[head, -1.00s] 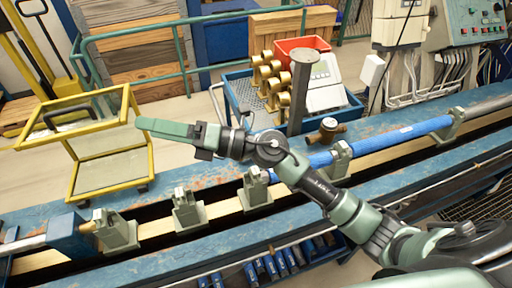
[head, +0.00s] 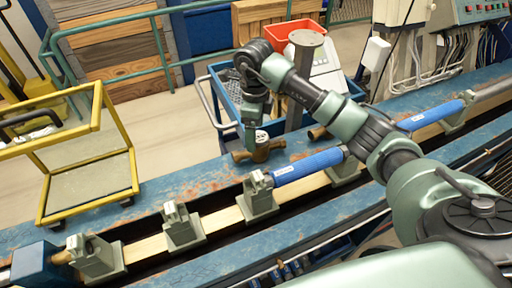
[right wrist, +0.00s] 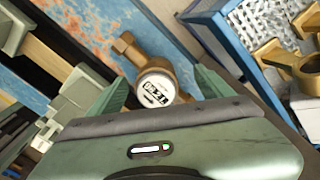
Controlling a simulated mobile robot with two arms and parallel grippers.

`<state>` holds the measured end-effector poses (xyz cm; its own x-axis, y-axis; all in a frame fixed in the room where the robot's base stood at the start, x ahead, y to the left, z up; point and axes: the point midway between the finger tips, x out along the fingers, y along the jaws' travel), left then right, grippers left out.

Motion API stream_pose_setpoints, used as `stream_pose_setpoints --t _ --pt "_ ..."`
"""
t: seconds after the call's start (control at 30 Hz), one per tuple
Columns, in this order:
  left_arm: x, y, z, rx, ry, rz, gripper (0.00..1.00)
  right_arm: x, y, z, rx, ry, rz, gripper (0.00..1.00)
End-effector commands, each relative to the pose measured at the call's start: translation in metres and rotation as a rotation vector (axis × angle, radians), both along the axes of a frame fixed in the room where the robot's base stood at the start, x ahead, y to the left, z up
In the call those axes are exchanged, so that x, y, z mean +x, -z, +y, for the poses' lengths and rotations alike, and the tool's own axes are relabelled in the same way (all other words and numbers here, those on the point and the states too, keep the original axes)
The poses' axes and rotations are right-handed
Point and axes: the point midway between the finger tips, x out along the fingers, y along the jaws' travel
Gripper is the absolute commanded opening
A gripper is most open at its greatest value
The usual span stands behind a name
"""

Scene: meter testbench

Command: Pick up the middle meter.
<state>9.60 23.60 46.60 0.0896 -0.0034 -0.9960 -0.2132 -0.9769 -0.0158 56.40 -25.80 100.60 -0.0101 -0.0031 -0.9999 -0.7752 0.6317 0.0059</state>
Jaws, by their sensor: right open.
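A brass meter (head: 262,150) with a white round dial lies on the rusty blue bench top, just left of the grey post. My right gripper (head: 250,136) points down at it from above. In the right wrist view the same meter (right wrist: 155,84) shows its dial between the two green fingers of my right gripper (right wrist: 160,92). The fingers stand apart on either side of it; whether either touches it cannot be told. My left gripper is not in view.
A grey post (head: 298,85) rises close behind the meter. A blue cart (head: 222,110) with brass fittings (right wrist: 300,60) stands behind the bench. Clamps (head: 182,228) and a blue pipe (head: 308,167) line the rail in front. A yellow trolley (head: 90,150) is at left.

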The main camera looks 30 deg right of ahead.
Motion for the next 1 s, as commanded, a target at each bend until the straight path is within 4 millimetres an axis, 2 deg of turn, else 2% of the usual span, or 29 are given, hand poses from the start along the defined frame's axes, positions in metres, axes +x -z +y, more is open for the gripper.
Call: stream_pose_setpoints --t 0.33,0.5,0.77,0.87,1.0 --pt "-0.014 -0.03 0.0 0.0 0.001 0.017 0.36 -0.008 0.039 -0.005 0.003 0.0 0.005 0.81" --pt "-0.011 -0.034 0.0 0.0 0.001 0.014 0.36 -0.007 0.061 -0.005 0.003 0.0 0.001 0.81" --pt "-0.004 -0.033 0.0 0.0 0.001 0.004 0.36 -0.006 0.065 -0.006 0.003 -0.001 -0.003 0.81" --pt "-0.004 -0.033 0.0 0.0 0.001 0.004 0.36 -0.006 0.065 -0.006 0.003 -0.001 -0.003 0.56" --pt "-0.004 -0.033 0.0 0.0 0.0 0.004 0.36 -0.006 0.065 -0.006 0.002 -0.001 -0.002 0.17"
